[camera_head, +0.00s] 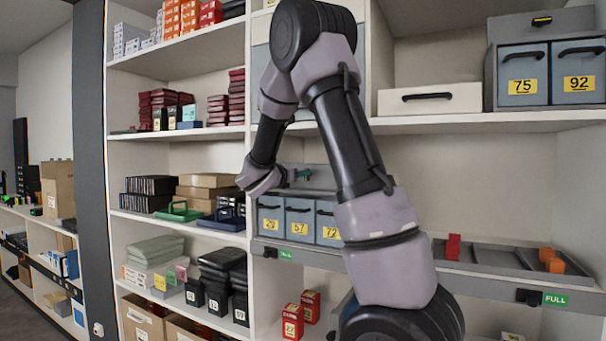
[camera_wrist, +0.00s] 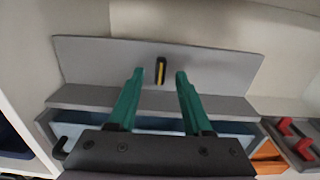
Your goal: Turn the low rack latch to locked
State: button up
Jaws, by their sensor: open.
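The low rack (camera_head: 265,240) is grey with blue drawers numbered 29, 57 and 72, partly hidden by my arm. In the wrist view its latch (camera_wrist: 161,66) is a small black piece with a yellow stripe. It stands upright on the grey back panel (camera_wrist: 95,62). My gripper (camera_wrist: 160,73) has green fingers, open and empty, one on each side of the latch in the picture. I cannot tell how far the tips are from the panel. In the head view only a bit of green of my gripper (camera_head: 303,174) shows, and the latch is not clearly visible.
A similar upper rack (camera_head: 498,60) with drawers 75 and 92 has its yellow-and-black latch (camera_head: 541,21) lying level. A white box (camera_head: 430,99) stands beside it. A grey tray (camera_head: 490,262) with red and orange pieces is right of the low rack. Shelf boards lie above and below.

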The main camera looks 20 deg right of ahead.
jog(key=shift+x, duration=1.9)
grip_shut()
